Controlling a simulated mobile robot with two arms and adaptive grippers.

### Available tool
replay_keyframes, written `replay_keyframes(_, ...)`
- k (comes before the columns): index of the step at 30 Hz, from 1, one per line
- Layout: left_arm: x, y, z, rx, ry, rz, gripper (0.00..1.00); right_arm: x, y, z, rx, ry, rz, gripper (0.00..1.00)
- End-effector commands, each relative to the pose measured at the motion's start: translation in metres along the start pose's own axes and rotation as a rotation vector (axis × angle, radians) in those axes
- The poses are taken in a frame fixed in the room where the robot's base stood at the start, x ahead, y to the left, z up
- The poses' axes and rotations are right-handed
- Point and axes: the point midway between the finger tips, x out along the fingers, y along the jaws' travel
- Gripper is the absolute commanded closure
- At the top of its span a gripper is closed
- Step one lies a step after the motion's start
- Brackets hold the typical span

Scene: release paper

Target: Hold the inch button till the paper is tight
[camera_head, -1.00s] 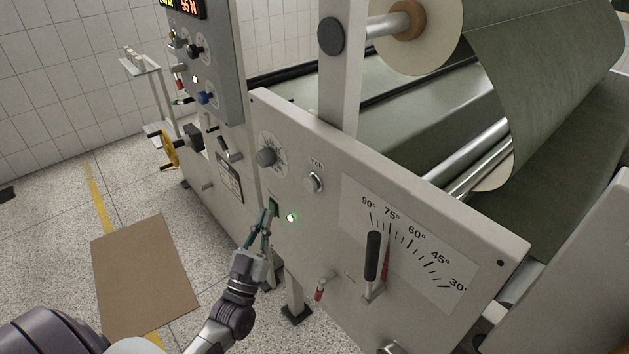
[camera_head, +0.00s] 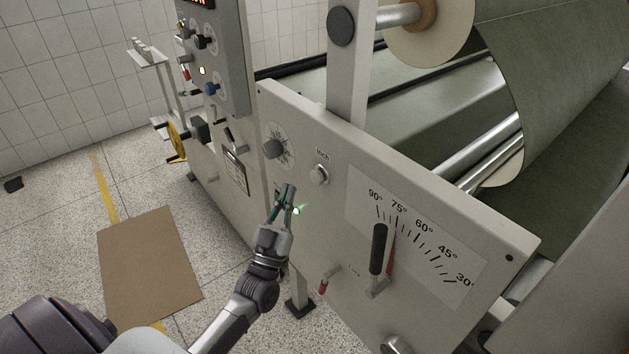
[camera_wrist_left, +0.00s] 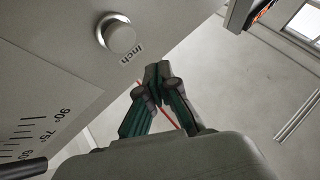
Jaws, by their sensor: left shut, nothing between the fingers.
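The inch button (camera_head: 319,174) is a round silver-white knob on the light panel of the machine, under the word "Inch". It also shows in the left wrist view (camera_wrist_left: 119,36), left of the fingers. My left gripper (camera_head: 288,188) is shut and empty, in front of the panel, to the left of and a little below the button, apart from it. Its fingertips also show in the left wrist view (camera_wrist_left: 157,72). The green paper (camera_head: 565,75) hangs from the roll at the upper right in a curved sheet. My right gripper is not in view.
A green light (camera_head: 296,211) glows beside my left fingers. A grey dial (camera_head: 273,148) sits left of the button. A black-handled lever (camera_head: 378,249) stands out before an angle scale (camera_head: 432,238). A red-tipped lever (camera_head: 324,284) is lower down. A brown mat (camera_head: 150,266) lies on the floor.

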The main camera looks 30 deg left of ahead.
Motion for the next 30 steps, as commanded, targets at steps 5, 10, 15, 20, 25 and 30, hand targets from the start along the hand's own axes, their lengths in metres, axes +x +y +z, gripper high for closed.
replay_keyframes(5,0.015,0.012,0.013,-0.001,0.001,0.000,1.00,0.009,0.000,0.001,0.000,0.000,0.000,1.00)
replay_keyframes(10,0.024,0.018,0.018,-0.001,0.000,0.000,1.00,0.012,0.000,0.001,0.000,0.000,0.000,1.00)
replay_keyframes(15,0.027,0.020,0.020,0.000,-0.001,0.001,1.00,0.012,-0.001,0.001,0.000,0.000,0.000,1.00)
replay_keyframes(20,0.027,0.020,0.020,0.000,-0.001,0.001,1.00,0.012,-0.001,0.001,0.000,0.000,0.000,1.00)
replay_keyframes(25,0.027,0.020,0.020,0.000,-0.001,0.001,1.00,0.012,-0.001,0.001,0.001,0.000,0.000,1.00)
replay_keyframes(30,0.027,0.020,0.020,0.000,-0.001,0.001,1.00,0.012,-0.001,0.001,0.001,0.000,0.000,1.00)
